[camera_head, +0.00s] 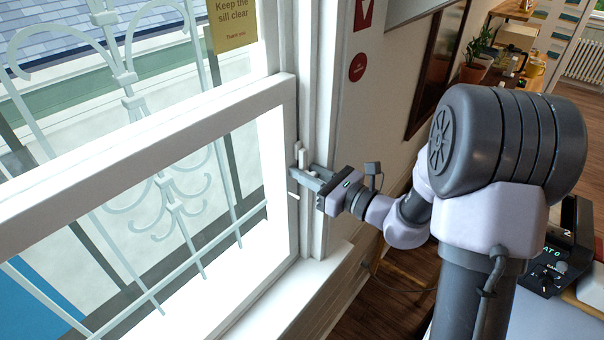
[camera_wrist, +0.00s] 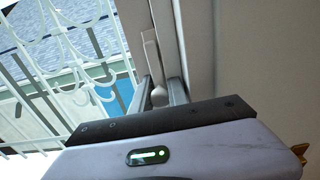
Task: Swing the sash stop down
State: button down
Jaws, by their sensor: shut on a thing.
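The white sash window (camera_head: 283,140) fills the left of the head view. The sash stop (camera_head: 302,158) is a small pale piece on the right side of the frame, close to my fingers. In the wrist view the stop shows as a slim pale lever (camera_wrist: 150,45) with a rounded knob (camera_wrist: 159,97) at its near end. My gripper (camera_head: 297,180) reaches the frame from the right. In the wrist view its two grey fingers (camera_wrist: 162,92) stand on both sides of the knob, shut on it. The fingers partly hide the stop in the head view.
A white decorative grille (camera_head: 128,78) stands outside the glass. A yellow sign (camera_head: 234,24) hangs on the upper window. The white sill (camera_head: 310,285) below is clear. Red signs (camera_head: 358,67) are on the wall; potted plants (camera_head: 475,60) stand farther back.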

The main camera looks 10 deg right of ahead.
dwell(0.3)
jog(key=c, duration=1.3)
grip_release()
jog(key=shift+r, duration=0.15)
